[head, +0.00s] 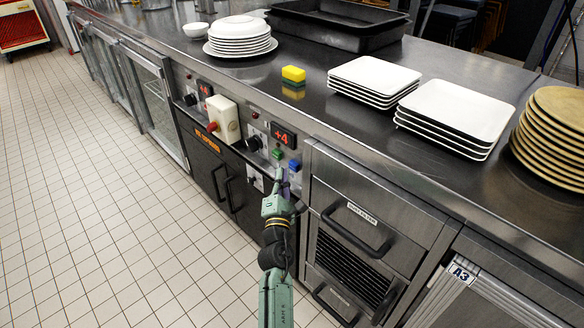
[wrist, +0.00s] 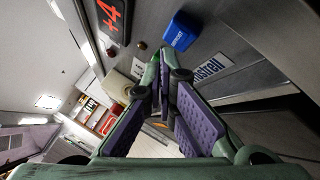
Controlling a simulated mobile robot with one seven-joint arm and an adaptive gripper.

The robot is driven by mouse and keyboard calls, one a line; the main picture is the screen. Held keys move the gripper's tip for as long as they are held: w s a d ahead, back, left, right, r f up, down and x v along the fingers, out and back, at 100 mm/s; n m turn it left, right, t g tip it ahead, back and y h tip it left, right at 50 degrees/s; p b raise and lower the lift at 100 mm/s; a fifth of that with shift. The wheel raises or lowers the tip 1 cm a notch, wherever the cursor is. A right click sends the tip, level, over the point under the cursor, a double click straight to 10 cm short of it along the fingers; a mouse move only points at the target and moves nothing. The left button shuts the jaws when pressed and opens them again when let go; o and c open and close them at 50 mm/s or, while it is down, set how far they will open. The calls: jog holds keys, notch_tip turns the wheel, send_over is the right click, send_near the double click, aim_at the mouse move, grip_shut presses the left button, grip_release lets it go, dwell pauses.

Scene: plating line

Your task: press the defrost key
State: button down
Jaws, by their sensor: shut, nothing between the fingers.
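The defrost key (wrist: 180,31) is a blue block with small white lettering on the steel control panel. In the head view the blue key (head: 294,165) sits below the red "+4" display (head: 283,136), right of a green key (head: 277,153). My gripper (head: 280,178) is shut and empty, just below the two keys. In the wrist view my gripper's fingertips (wrist: 161,72) meet below and left of the blue key, apart from it in the picture. I cannot tell how far the tips are from the panel. The green key is not clear in the wrist view.
A cream box with a red knob (head: 223,119) sticks out left of the display. A black dial (head: 254,143) sits beside it. Drawers with a handle (head: 357,231) are on the right. Plates and a yellow sponge (head: 293,74) stand on the counter above. The tiled floor is clear.

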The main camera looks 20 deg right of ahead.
jog(key=shift+w+d, duration=0.15)
jog(key=shift+d, duration=0.2)
jog(key=shift+w+d+p, duration=0.15)
jog(key=shift+d+p, duration=0.2)
jog(key=shift+d, duration=0.2)
dwell(0.9)
jog(key=shift+a, duration=0.1)
jog(key=shift+s+a+b, duration=0.35)
jog(key=shift+a, duration=0.45)
jog(key=shift+a, duration=0.1)
jog(key=a, duration=0.1)
jog(key=s+a+b, duration=0.1)
jog(key=a, duration=0.1)
jog(key=a+b, duration=0.1)
jog(key=shift+s+a, duration=0.3)
jog(key=shift+s, duration=0.05)
dwell(0.5)
